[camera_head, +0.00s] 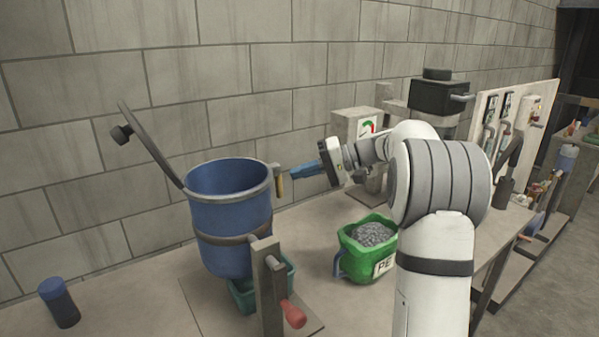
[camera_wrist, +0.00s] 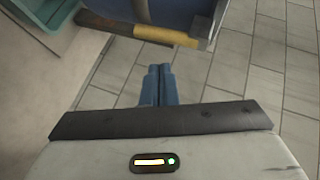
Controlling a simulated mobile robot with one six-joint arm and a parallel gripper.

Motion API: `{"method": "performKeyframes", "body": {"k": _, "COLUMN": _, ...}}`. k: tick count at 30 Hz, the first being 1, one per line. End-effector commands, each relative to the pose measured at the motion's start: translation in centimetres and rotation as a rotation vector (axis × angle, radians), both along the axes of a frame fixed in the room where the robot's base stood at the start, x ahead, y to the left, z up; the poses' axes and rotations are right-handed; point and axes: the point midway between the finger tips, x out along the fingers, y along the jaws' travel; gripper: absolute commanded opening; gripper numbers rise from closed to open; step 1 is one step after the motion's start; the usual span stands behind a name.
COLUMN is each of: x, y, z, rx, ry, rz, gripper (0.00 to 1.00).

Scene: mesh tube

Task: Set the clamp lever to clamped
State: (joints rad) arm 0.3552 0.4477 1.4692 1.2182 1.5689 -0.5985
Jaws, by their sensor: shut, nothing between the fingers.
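A blue drum (camera_head: 228,215) stands tilted in a stand on the bench, its dark lid (camera_head: 150,145) swung up at the left. A lever with a yellow grip (camera_head: 280,187) hangs down at the drum's right rim; it looks like the clamp lever. In the wrist view its yellow grip (camera_wrist: 180,42) lies across the top, against the blue drum (camera_wrist: 165,10). My gripper (camera_head: 292,174) is to the right of the lever, with its blue fingers together and empty. In the wrist view the fingertips (camera_wrist: 160,68) point towards the grip, with a small gap.
A blue cylinder (camera_head: 58,302) is at the far left. A block wall (camera_head: 250,80) runs behind the bench.

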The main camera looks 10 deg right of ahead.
Motion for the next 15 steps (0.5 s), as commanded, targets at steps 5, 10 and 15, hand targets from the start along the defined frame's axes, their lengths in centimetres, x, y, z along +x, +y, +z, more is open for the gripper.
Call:
{"method": "performKeyframes", "body": {"k": 5, "x": 1.0, "y": -3.3, "z": 0.2, "rx": 0.001, "ry": 0.000, "rz": -0.002, "gripper": 0.00}}
{"method": "performKeyframes", "body": {"k": 10, "x": 0.1, "y": -7.3, "z": 0.3, "rx": 0.000, "ry": 0.000, "rz": -0.003, "gripper": 0.00}}
{"method": "performKeyframes", "body": {"k": 15, "x": -0.5, "y": -10.3, "z": 0.5, "rx": -0.001, "ry": 0.001, "rz": -0.001, "gripper": 0.00}}
